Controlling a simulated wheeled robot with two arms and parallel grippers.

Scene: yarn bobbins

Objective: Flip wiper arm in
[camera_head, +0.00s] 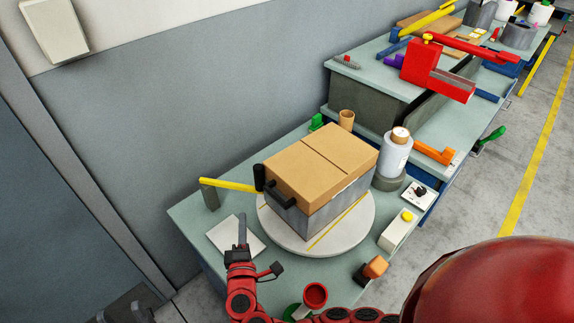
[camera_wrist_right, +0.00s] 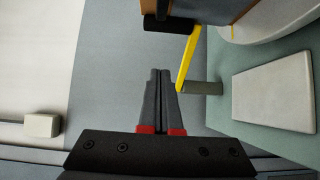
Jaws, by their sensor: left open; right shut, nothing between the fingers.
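The wiper arm (camera_head: 228,184) is a yellow bar on a short grey post (camera_head: 209,194) at the table's left end. It reaches toward a black handle on the boxed unit, and whether they touch is unclear. It also shows in the right wrist view (camera_wrist_right: 187,62), with the post (camera_wrist_right: 203,88). My right gripper (camera_head: 242,218) is shut and empty, just in front of the post, above a white card; the right wrist view shows its fingertips (camera_wrist_right: 160,72) together, left of the post top and apart from the bar. My left gripper (camera_head: 132,303) is open at the bottom-left edge, partly cut off, away from the table.
A cardboard-topped box (camera_head: 318,165) stands on a round white turntable (camera_head: 362,222) right of the wiper arm. A white card (camera_head: 222,236) lies on the table. A bobbin (camera_head: 396,158), a white box with a yellow button (camera_head: 398,230) and a red cup (camera_head: 315,294) are nearby. The wall is behind.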

